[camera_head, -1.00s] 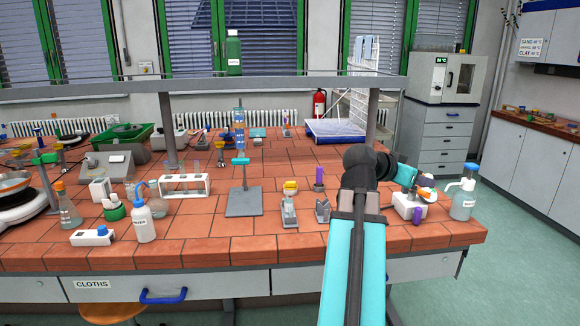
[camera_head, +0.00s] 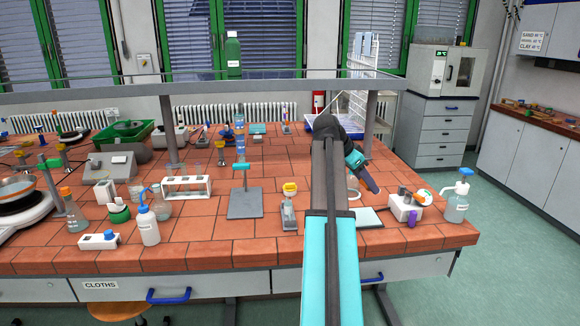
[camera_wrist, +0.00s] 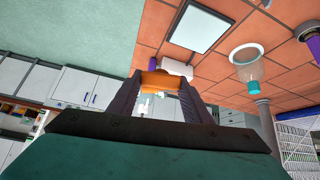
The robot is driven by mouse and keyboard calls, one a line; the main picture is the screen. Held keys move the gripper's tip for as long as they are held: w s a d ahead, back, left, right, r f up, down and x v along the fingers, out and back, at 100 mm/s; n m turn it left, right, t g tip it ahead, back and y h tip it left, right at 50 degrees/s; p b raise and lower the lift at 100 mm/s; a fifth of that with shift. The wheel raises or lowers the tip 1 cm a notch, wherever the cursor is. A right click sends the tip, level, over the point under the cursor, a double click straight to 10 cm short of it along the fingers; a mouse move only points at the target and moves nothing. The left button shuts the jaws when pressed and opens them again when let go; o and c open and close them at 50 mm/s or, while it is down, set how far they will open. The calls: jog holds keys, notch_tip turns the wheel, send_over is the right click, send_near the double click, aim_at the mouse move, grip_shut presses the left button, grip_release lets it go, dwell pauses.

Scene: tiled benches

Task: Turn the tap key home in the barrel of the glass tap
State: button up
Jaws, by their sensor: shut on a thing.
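My gripper (camera_wrist: 158,92) is shut on an orange piece, which looks like the head of the tap key (camera_wrist: 160,80); something clear or whitish shows below it between the fingers. In the head view my gripper (camera_head: 372,186) hangs tilted down to the right above the bench, and the key cannot be made out there. The tap's barrel is not clearly seen.
A pale square plate (camera_head: 367,218) lies on the tiles below my gripper. A white block (camera_head: 403,207) and a blue-topped bottle (camera_head: 457,203) stand to its right. A small holder with a yellow top (camera_head: 289,205) and a burette stand (camera_head: 246,203) are to the left.

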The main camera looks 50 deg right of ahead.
jog(key=w+a+m+t+y+p, duration=0.2)
jog(key=w+a+m+p, duration=0.1)
jog(key=w, duration=0.5)
jog(key=w+a+f+m+t+y+p, duration=0.1)
jog(key=w+a+m+t+y+p, duration=0.1)
jog(key=w+p, duration=0.3)
jog(key=w+a+m+t+y+p, duration=0.3)
jog(key=w+a+y+p, duration=0.1)
jog(key=w, duration=0.8)
jog(key=shift+a+f+m, duration=0.15)
jog(key=shift+a+m, duration=0.05)
jog(key=shift+m, duration=0.1)
jog(key=shift+s, duration=0.15)
notch_tip(320, 180, down, 5)
jog(key=shift+f+b, duration=0.2)
jog(key=shift+b, duration=0.25)
jog(key=shift+p, duration=0.55)
dwell(0.4)
jog(key=shift+f, duration=1.45)
dwell(1.9)
